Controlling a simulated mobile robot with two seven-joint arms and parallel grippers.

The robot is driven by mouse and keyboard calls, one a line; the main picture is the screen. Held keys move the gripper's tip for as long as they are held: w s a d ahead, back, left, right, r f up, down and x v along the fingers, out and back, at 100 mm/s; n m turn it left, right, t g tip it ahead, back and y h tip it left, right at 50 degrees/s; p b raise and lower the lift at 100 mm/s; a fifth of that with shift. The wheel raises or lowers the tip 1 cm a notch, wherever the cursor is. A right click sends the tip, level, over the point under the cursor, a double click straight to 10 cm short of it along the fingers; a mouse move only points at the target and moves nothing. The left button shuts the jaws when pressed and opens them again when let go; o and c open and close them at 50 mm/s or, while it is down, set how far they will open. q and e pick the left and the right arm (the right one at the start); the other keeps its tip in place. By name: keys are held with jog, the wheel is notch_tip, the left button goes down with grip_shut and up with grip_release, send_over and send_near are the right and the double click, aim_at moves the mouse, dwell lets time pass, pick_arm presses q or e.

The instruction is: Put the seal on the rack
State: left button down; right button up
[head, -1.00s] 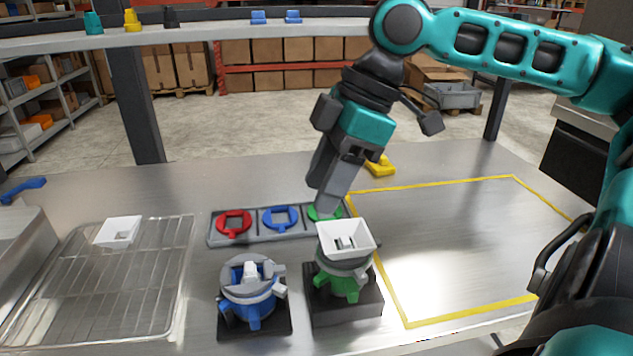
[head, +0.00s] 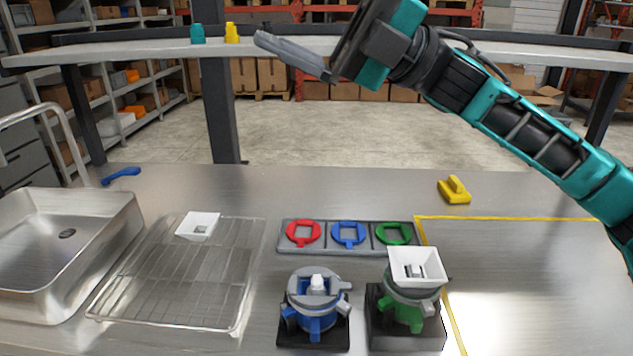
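The wire rack (head: 130,314) lies on the left of the metal table. Red (head: 303,233), blue (head: 348,233) and green (head: 394,233) rings with tabs sit side by side in a grey tray (head: 283,245); I cannot tell whether one is the seal. The blue dispenser (head: 314,322) has no hopper, and a small white piece (head: 317,283) shows at its middle. The green dispenser (head: 405,313) carries a white hopper (head: 430,268). My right gripper (head: 268,40) is raised high beyond the tray, seen side-on; nothing visible hangs from it. My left gripper is out of view.
A white hopper (head: 198,226) lies on the rack's far end. A metal sink (head: 75,290) stands left of it. A blue handle (head: 121,174) and a yellow tool (head: 454,190) lie toward the back. The yellow-outlined area (head: 530,265) at right is clear.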

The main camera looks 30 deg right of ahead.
jog(key=s+a+f+n+g+h, duration=0.3)
jog(key=s+a+f+n+g, duration=0.25)
jog(key=n+g, duration=0.25)
jog(key=n+t+h+p, duration=0.1)
jog(key=n+h, duration=0.3)
jog(key=h, duration=1.5)
send_over(316, 279)
notch_tip(316, 279, down, 17)
notch_tip(316, 279, down, 12)
jog(key=shift+f, duration=0.1)
jog(key=c, duration=1)
